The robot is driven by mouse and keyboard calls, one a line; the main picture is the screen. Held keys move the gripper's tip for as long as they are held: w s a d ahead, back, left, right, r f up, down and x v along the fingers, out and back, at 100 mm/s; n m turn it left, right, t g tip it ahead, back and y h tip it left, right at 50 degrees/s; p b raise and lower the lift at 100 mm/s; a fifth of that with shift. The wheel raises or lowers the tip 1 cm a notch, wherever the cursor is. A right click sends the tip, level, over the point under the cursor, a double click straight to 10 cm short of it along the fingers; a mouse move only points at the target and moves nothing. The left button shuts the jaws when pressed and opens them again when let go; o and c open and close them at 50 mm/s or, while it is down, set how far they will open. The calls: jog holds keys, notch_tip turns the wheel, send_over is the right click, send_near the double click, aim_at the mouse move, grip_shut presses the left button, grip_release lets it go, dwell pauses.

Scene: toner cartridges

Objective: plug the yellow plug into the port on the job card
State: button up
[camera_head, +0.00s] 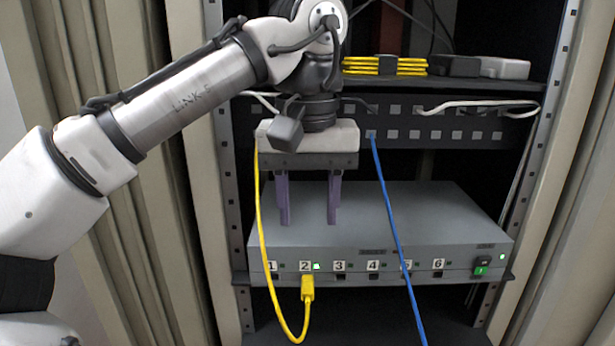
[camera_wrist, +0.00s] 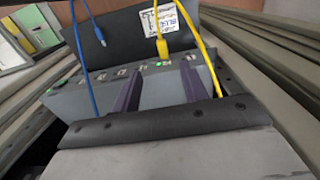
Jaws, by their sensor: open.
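The yellow plug (camera_head: 307,288) is at port 2 on the front of the grey box (camera_head: 400,215) and looks seated there, its cable looping below. A green light (camera_head: 316,266) glows beside label 2. My gripper (camera_head: 308,218) is open and empty, its purple fingers pointing down above the box, higher than the plug and apart from it. The wrist view shows the yellow plug (camera_wrist: 162,44) beyond the fingertips (camera_wrist: 161,70). A white job card (camera_wrist: 158,18) with writing is behind it there; its text is too small to read.
A blue cable (camera_head: 388,208) hangs in front of the box near port 5; its blue plug (camera_wrist: 103,42) dangles in the wrist view. The yellow cable (camera_head: 262,230) runs down left of my gripper. A power switch (camera_head: 481,270) is at the box's right. Rack posts (camera_head: 225,180) flank it.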

aim_at(308, 291)
notch_tip(308, 291, down, 14)
jog(key=shift+r+p, duration=0.15)
jog(key=shift+p, duration=0.2)
dwell(0.4)
grip_shut()
jog(key=shift+s, duration=0.2)
jog(key=shift+s, duration=0.35)
jog(key=shift+s+p, duration=0.45)
jog(key=shift+s, duration=0.75)
jog(key=shift+s+r, duration=0.1)
jog(key=shift+s, duration=0.05)
